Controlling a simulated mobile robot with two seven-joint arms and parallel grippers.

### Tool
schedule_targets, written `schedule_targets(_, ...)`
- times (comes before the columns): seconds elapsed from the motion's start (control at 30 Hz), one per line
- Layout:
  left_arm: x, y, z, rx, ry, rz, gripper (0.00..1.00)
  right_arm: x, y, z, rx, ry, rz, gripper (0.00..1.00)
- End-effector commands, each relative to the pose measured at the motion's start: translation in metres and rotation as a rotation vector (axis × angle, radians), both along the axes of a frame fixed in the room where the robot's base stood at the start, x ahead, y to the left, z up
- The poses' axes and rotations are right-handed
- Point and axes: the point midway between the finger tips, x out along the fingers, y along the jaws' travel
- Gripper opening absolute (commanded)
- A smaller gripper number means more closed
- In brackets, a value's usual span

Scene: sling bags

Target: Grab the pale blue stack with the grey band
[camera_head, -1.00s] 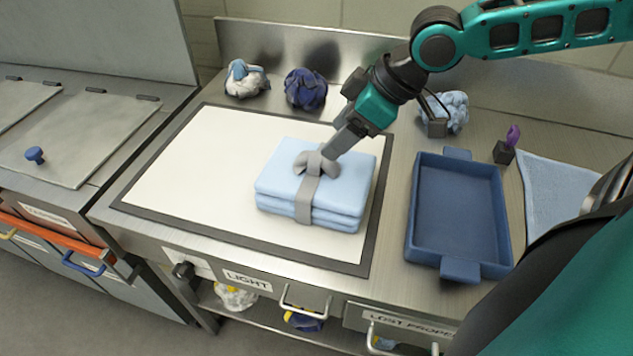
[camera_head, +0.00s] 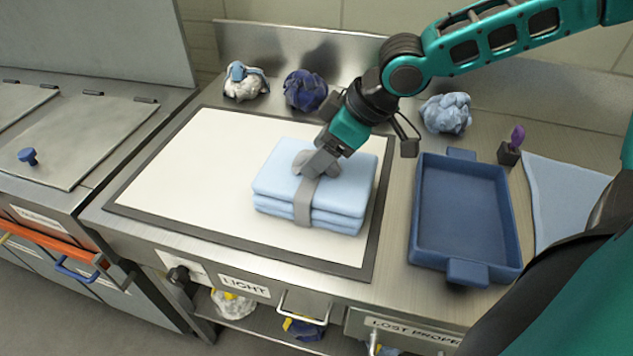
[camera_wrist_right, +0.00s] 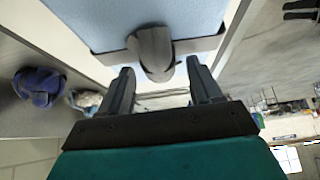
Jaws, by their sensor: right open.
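The pale blue stack (camera_head: 340,188) of folded cloth lies on the white panel, tied with a grey band (camera_head: 304,205) that has a knot on top. My right gripper (camera_head: 308,170) is at the knot from above and behind, and partly hides it. In the right wrist view the two fingers of my right gripper (camera_wrist_right: 160,88) are apart, with the grey knot (camera_wrist_right: 153,52) just ahead, between their lines. The stack also shows there (camera_wrist_right: 105,22). I cannot tell whether the fingers touch the knot. My left gripper is not in view.
A blue tray (camera_head: 417,235) stands to the right of the panel (camera_head: 185,165). Crumpled cloths, white-and-blue (camera_head: 245,82), dark blue (camera_head: 305,90) and light blue (camera_head: 446,113), lie along the back. A small dark holder (camera_head: 508,154) stands behind the tray, near a flat blue cloth (camera_head: 565,195).

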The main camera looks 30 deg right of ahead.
Motion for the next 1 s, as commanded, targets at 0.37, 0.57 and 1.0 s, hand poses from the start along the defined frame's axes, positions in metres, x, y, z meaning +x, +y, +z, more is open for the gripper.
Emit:
schedule_targets(0.37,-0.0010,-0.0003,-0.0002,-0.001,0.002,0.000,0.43,-0.0002,-0.0002,0.0003,0.000,0.000,0.000,0.32)
schedule_targets(0.57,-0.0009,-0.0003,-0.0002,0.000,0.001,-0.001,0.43,-0.0002,-0.0003,0.0003,0.000,0.000,0.000,0.13)
schedule_targets(1.0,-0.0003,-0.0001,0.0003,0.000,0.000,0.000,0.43,0.0000,-0.0005,0.0004,-0.001,-0.001,-0.001,0.00)
